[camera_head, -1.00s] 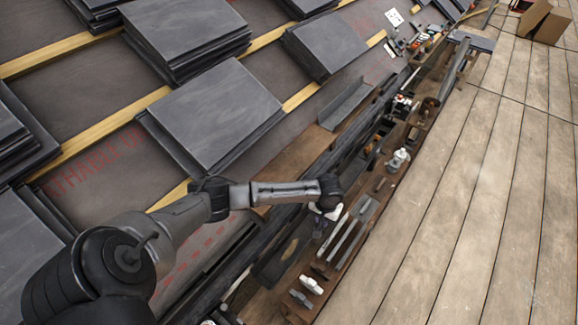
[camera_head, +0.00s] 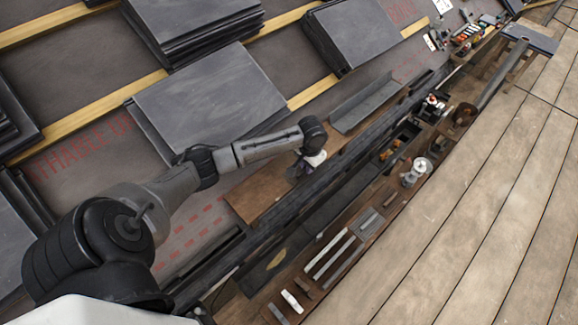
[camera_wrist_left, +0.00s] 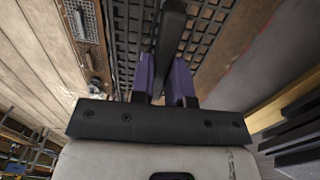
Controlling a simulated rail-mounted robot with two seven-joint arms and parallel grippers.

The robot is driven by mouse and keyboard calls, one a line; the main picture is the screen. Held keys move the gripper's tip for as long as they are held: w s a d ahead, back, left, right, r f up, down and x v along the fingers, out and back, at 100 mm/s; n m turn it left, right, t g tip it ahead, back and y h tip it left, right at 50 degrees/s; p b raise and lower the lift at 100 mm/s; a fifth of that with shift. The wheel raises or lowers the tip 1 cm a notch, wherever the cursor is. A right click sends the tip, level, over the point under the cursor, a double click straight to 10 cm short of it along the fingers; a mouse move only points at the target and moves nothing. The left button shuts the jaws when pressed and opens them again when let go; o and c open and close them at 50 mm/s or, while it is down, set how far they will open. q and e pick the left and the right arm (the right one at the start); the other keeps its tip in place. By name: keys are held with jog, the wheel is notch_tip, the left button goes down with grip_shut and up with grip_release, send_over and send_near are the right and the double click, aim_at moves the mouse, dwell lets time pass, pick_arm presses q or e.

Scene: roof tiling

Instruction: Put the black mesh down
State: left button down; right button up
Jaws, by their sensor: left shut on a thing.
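My left gripper (camera_head: 302,168) reaches over the edge of the roof in the head view, its small purple fingers partly hidden by the wrist. In the left wrist view the purple fingers (camera_wrist_left: 167,82) are closed on a dark bar-like part. A black mesh (camera_wrist_left: 213,32) with a square grid spreads just beyond and around the fingers. The exact grip on the mesh is partly hidden. In the head view a long dark strip (camera_head: 335,178), too small to show a grid, runs diagonally beside the gripper. My right gripper is out of view.
Stacks of dark slates (camera_head: 207,97) lie on the battened roof. A brown wooden tray (camera_head: 300,272) with hand tools runs along the eaves, beside a plank deck (camera_head: 480,200) that is mostly clear. An angled grey metal piece (camera_head: 367,102) lies near the gripper.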

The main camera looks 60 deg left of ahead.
aim_at(291, 162)
pick_arm(q)
jog(key=a+f+b, duration=0.1)
jog(key=a, duration=0.1)
jog(key=a+f, duration=0.1)
jog(key=a, duration=0.1)
jog(key=a+f+b, duration=0.1)
jog(key=a, duration=0.1)
jog(key=shift+a+f+b, duration=0.1)
jog(key=shift+f+b, duration=0.15)
jog(key=shift+b, duration=0.1)
jog(key=a+f, duration=0.1)
jog(key=a+f+b, duration=0.1)
jog(key=a, duration=0.1)
jog(key=shift+s+b, duration=0.3)
jog(key=shift+s, duration=0.1)
jog(key=shift+a, duration=0.4)
jog(key=shift+f+b, duration=1.45)
jog(key=shift+f, duration=0.7)
jog(key=shift+r, duration=0.1)
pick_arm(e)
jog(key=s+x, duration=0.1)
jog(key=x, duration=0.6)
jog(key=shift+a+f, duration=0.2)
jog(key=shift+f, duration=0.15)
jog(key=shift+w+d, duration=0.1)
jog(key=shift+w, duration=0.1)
pick_arm(q)
jog(key=c, duration=1.1)
grip_release()
